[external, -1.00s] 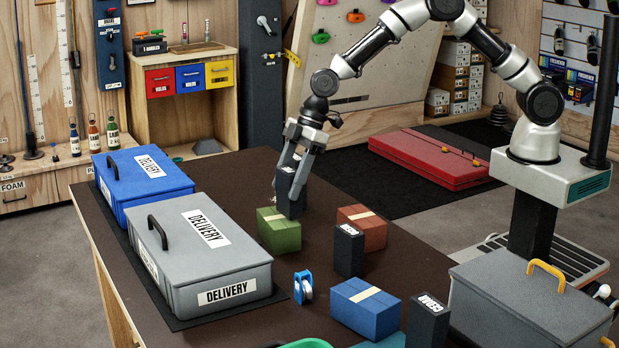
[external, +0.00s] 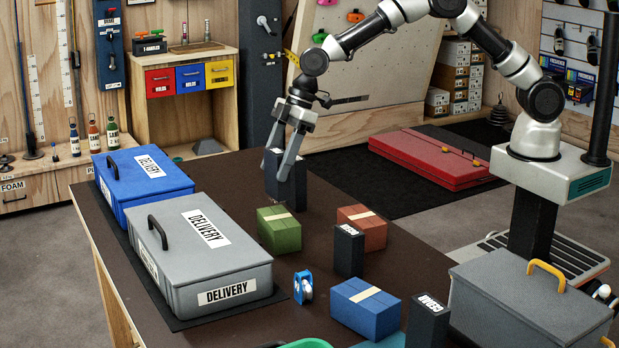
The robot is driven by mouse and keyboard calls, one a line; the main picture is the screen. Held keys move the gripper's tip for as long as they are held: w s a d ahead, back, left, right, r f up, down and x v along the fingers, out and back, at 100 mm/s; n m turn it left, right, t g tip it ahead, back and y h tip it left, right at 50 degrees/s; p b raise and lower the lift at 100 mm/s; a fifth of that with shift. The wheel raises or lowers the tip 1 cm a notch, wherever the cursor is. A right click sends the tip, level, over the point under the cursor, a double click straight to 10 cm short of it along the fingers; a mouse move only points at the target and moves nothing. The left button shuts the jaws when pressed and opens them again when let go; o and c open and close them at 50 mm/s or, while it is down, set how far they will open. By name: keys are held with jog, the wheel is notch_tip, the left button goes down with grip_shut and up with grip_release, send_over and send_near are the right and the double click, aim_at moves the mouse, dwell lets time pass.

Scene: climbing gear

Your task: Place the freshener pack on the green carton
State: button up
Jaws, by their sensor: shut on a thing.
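My gripper (external: 279,174) is shut on a dark upright pack (external: 299,187) with a pale label too small to read; it appears to be the freshener pack. The fingers cover part of it. The green carton (external: 281,236), with a cream band across its top, sits on the dark table just in front of and below the pack in the picture. The pack's lower end shows just behind the carton's back edge. I cannot tell how high it is above the table.
A reddish-brown carton (external: 366,233) and a black labelled pack (external: 348,255) stand right of the green carton. A blue carton (external: 364,312), a blue pulley (external: 303,287) and a CEDAR pack (external: 427,322) are nearer. A grey DELIVERY box (external: 205,260) stands left.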

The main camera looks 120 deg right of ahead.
aim_at(272, 197)
jog(key=shift+f, duration=2.6)
jog(key=shift+f, duration=0.1)
jog(key=shift+f, duration=0.2)
jog(key=o, duration=1.2)
jog(key=shift+r, duration=0.1)
jog(key=shift+r, duration=0.1)
jog(key=shift+r, duration=0.25)
jog(key=v, duration=1.1)
jog(key=shift+s+r, duration=0.2)
jog(key=shift+r, duration=0.15)
